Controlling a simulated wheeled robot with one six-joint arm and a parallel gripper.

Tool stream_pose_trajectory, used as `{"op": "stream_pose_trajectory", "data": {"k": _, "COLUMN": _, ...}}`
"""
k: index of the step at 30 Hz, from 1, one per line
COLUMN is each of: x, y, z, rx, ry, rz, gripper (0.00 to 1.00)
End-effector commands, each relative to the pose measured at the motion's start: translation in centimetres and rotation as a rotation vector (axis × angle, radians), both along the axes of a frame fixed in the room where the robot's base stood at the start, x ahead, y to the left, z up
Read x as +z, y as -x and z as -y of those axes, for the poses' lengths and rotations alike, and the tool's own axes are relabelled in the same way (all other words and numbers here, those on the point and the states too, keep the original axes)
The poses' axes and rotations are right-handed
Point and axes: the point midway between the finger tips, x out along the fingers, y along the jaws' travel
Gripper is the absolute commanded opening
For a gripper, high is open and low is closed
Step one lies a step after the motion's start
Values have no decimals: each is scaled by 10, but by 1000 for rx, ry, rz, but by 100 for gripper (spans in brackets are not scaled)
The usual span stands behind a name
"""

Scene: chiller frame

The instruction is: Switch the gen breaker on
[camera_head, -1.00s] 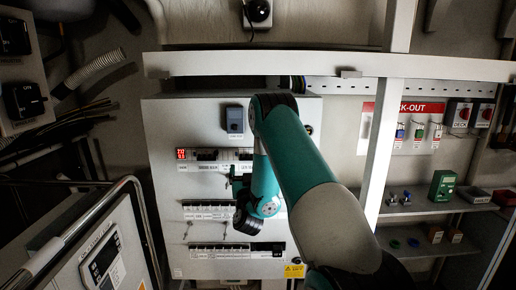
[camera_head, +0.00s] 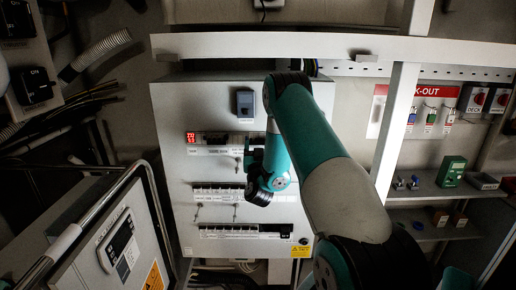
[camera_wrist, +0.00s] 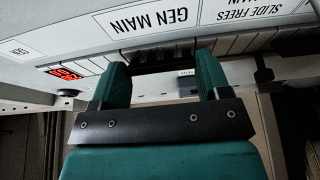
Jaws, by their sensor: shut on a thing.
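The gen breaker is a wide dark handle (camera_wrist: 160,58) in the wrist view, in the breaker row beside the "GEN MAIN" label (camera_wrist: 150,24). My gripper (camera_wrist: 163,70) has its two teal fingers on either side of this handle, shut on it. The exact finger contact is dark, and I cannot tell the lever's on or off position. In the head view my gripper (camera_head: 247,155) is at the right end of the top breaker row of the light grey panel (camera_head: 172,190). My own wrist and arm partly hide the breaker there.
Lower breaker rows (camera_head: 217,190) sit below. A red display (camera_head: 191,137) is left of the top row, and a grey-blue switch box (camera_head: 245,102) is above. A metal rail (camera_head: 290,45) crosses over the panel. A tilted cabinet (camera_head: 105,250) with a handrail stands at left.

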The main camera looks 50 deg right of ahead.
Motion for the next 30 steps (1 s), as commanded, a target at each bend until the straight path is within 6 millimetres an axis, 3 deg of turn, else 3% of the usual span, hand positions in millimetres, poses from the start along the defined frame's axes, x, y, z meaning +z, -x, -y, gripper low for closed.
{"op": "stream_pose_trajectory", "data": {"k": 18, "x": 19, "y": 3, "z": -2, "rx": -8, "ry": -212, "rz": -181, "gripper": 46}}
{"op": "stream_pose_trajectory", "data": {"k": 30, "x": 14, "y": 4, "z": -3, "rx": -4, "ry": -306, "rz": -261, "gripper": 46}}
